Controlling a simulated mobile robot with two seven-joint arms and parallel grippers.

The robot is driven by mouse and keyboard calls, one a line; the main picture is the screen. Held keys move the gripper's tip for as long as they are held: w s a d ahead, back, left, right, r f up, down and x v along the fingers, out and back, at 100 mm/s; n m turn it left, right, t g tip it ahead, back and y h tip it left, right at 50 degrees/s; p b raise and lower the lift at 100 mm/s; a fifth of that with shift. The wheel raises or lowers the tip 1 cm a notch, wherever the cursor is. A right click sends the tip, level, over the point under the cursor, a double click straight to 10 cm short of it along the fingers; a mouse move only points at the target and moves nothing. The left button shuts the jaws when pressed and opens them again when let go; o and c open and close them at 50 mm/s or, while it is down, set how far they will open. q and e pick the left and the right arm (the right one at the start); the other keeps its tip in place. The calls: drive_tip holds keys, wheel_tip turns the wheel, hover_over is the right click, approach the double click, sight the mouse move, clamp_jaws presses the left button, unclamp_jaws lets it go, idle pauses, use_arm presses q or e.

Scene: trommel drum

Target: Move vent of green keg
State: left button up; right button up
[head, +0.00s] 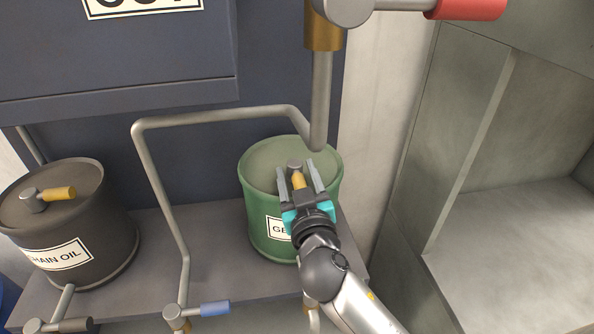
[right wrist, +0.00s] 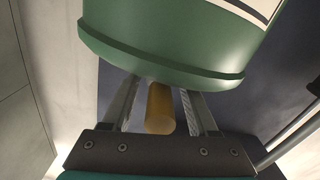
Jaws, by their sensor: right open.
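The green keg (head: 262,172) stands upright on a grey shelf, its label partly hidden by my right gripper. Its vent on the lid has a grey hub (head: 294,164) and a yellow handle (head: 299,181) that points toward me. My right gripper (head: 296,167) is open over the lid, one finger on each side of the yellow handle. In the right wrist view the yellow handle (right wrist: 160,110) sits between the two open fingers with gaps on both sides. The green keg (right wrist: 165,45) fills the top of that view. My left gripper is not in view.
A dark chain oil keg (head: 100,225) with its own yellow vent handle (head: 58,193) stands at left. A bent grey pipe (head: 215,118) runs up beside the green keg. A blue-handled valve (head: 214,308) is at the shelf (head: 215,265) front. A red-handled valve (head: 466,9) is above.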

drive_tip(key=shift+c, duration=0.2)
clamp_jaws()
idle(1.1)
